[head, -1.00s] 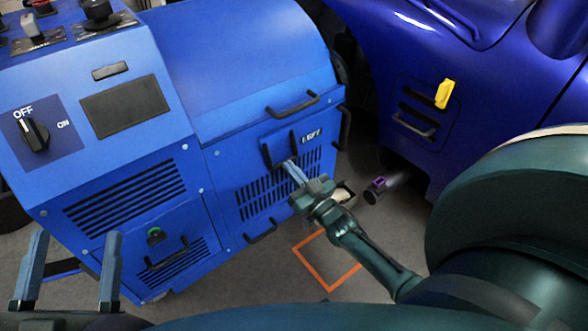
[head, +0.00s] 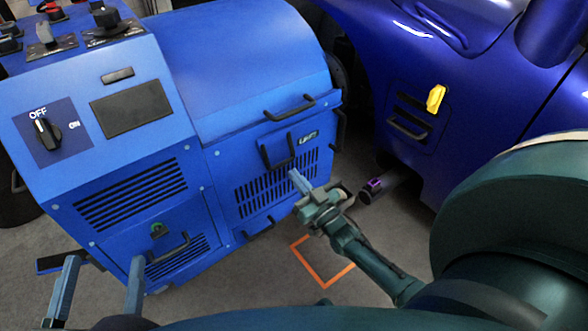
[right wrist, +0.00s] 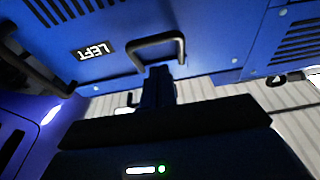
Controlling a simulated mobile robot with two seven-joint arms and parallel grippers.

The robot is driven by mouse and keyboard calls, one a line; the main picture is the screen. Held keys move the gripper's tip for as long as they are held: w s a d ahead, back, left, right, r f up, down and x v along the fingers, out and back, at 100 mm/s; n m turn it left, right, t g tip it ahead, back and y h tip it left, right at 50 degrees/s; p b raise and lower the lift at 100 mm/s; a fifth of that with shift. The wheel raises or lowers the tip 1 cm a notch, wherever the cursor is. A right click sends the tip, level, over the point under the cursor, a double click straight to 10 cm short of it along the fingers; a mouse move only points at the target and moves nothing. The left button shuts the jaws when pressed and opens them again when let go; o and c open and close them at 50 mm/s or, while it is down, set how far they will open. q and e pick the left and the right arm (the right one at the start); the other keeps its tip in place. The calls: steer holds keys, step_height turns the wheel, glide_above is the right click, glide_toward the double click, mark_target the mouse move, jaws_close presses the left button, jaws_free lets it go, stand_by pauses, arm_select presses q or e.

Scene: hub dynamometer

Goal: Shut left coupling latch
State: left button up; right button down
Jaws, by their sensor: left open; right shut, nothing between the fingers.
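The blue dynamometer cabinet has a side panel with a LEFT label (head: 308,138). A black U-shaped latch handle (head: 265,157) stands beside the label; whether it is latched I cannot tell. The handle (right wrist: 181,46) and label (right wrist: 92,50) also show in the right wrist view. My right gripper (head: 295,175) is shut and empty, its tips just below and right of the handle in the head view. In the right wrist view its fingers (right wrist: 159,72) point at the handle's lower end; contact is unclear. My left gripper (head: 105,262) is open and empty at the lower left.
Other black handles (head: 290,108) stick out around the panel. A dark blue vehicle (head: 460,90) with a yellow part (head: 436,98) stands to the right. A dark cylindrical end with a purple ring (head: 374,184) lies between them. An orange square (head: 338,277) marks the clear floor.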

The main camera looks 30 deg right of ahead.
steer(key=s+f, duration=0.4)
steer(key=f, duration=0.1)
steer(key=shift+d+f+b, duration=0.3)
